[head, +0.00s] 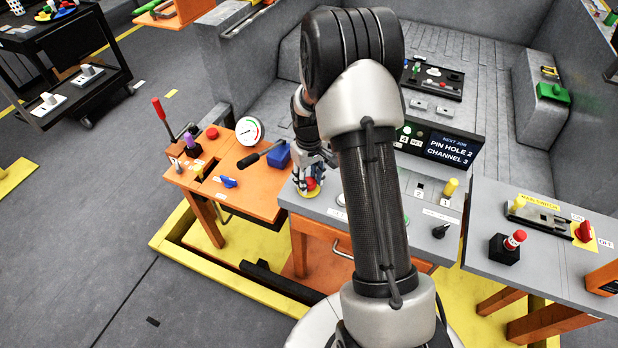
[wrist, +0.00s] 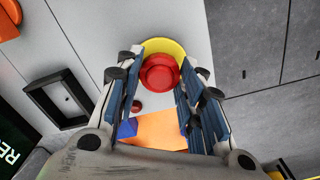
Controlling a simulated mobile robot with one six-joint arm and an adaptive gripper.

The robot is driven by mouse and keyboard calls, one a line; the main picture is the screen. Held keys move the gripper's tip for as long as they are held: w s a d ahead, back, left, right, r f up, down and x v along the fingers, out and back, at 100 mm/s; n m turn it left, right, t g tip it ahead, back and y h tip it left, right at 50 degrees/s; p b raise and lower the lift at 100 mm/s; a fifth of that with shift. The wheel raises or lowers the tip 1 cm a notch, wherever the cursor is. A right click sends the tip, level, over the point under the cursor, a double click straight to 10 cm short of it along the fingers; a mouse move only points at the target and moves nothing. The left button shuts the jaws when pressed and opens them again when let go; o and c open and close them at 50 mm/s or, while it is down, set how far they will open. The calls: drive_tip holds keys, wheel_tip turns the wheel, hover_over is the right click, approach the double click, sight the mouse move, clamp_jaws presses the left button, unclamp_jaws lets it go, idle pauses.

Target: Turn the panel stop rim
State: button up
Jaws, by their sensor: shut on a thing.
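The red panel stop (head: 311,184) stands on a yellow disc (head: 309,193) at the left end of the grey panel (head: 375,222). In the wrist view the red stop (wrist: 160,73) is a round, stepped cap with the yellow disc (wrist: 164,46) behind it. My gripper (head: 310,179) points down over the stop. In the wrist view its two blue-padded fingers lie on either side of the red rim, shut on it. The exact contact of the pads is partly hidden.
An orange table (head: 236,190) on the left carries a dial gauge (head: 249,131), a blue box (head: 279,154) with a black handle, and a red lever (head: 160,111). A screen (head: 450,148) reads "PIN HOLE 2 CHANNEL 3". A grey side panel (head: 550,252) stands right.

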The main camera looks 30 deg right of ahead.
drive_tip(key=o, duration=1.1)
wheel_tip(320, 180, up, 12)
idle(0.6)
